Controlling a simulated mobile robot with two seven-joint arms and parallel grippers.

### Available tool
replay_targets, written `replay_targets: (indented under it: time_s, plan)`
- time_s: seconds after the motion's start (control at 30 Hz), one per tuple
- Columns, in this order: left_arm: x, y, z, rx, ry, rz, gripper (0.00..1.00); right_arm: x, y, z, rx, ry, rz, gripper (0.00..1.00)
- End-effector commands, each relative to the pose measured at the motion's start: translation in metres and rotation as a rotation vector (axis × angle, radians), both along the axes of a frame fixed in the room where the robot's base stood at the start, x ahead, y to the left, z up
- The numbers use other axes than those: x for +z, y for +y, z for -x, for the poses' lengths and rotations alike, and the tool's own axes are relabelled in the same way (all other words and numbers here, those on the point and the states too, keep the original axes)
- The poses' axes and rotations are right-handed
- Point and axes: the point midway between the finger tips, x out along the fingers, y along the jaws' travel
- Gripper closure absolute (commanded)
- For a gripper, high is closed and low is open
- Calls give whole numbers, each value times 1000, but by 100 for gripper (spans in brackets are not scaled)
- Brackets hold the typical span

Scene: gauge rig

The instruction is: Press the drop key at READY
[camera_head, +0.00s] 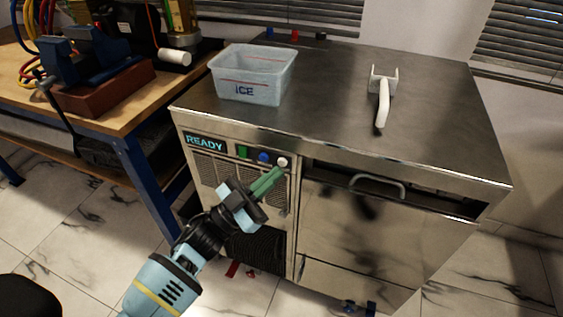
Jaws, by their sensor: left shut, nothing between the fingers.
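The steel ice machine (480,150) has a dark display (205,143) that reads READY in lit letters. No label shows which is the drop key. My left gripper (280,173) is shut and empty, its green fingers pointing up at the panel just below the white key. I cannot tell whether the tips touch the panel. My right gripper is out of view.
A clear bin marked ICE (252,78) stands on the machine's top, with a white scoop-like handle (383,100) to its right. The front door has a metal handle (378,185). A wooden workbench (125,103) with a vise and hoses stands at the left.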

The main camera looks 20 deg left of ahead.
Motion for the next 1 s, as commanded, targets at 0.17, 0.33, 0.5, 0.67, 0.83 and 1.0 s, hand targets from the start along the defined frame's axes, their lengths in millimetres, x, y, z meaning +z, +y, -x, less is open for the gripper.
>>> replay_targets:
  time_s: [0.17, 0.33, 0.5, 0.67, 0.83, 1.0]
  plan:
    - [0, 0, -1, 0, 0, 0, 100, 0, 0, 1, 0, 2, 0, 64]
    - [0, 0, -7, 0, -1, -1, 100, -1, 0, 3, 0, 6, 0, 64]
    - [0, -1, -9, 0, 0, 0, 100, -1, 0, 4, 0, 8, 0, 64]
    - [0, 0, -9, 0, 0, 0, 100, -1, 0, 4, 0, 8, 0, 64]
    - [0, 0, -9, 0, 0, 0, 100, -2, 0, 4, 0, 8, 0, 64]
    - [0, 0, -11, 0, 0, 0, 100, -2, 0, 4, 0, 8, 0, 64]
